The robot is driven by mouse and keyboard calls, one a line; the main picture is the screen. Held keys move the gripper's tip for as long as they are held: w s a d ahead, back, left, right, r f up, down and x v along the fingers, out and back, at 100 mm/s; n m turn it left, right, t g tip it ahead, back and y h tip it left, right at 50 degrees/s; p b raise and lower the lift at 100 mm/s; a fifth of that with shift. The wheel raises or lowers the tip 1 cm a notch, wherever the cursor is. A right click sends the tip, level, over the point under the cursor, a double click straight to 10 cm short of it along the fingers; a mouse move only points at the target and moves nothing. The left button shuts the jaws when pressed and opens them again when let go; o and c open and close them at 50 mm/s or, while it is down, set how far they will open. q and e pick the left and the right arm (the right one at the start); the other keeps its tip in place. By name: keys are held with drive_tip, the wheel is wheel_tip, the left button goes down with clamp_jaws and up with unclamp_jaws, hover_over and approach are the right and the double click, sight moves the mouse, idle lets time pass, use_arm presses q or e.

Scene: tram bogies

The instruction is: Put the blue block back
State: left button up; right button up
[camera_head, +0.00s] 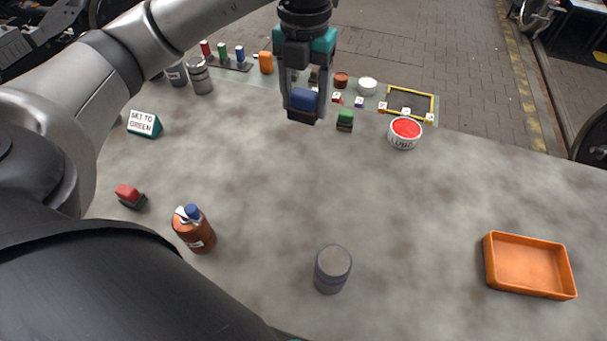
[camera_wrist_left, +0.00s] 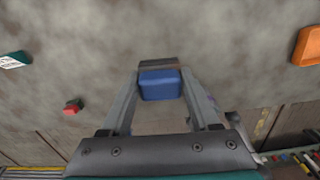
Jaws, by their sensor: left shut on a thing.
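The blue block (camera_head: 304,100), with a dark lower part, is between the fingers of my left gripper (camera_head: 305,108) near the far side of the grey table. The gripper points down and is shut on it. In the left wrist view the blue block (camera_wrist_left: 159,85) sits between both fingertips. I cannot tell for certain whether its underside touches the table. A green block (camera_head: 345,117) with a dark lower part stands just right of it. A red block (camera_head: 130,194) with a dark lower part lies at the left. A sign (camera_head: 144,123) reads "SET TO GREEN". My right gripper is not in view.
A lube tin (camera_head: 405,133) stands right of the green block. A yellow frame (camera_head: 432,102) and small pots are at the far edge. A dark rack (camera_head: 233,66) holds coloured pieces. A brown bottle (camera_head: 194,232), a grey cylinder (camera_head: 332,269) and an orange tray (camera_head: 530,265) stand nearer. The middle is clear.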

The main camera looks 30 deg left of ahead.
use_arm(q)
drive_tip(key=shift+a+f+n, duration=0.1)
drive_tip(key=shift+n, duration=0.2)
drive_tip(key=b, duration=0.2)
hover_over(303, 183)
wheel_tip(303, 183, down, 16)
drive_tip(key=shift+w+r, duration=0.1)
drive_tip(key=shift+f, duration=2)
drive_tip(key=shift+f+b, duration=0.15)
drive_tip(key=shift+b, duration=0.2)
drive_tip(key=o, duration=1.3)
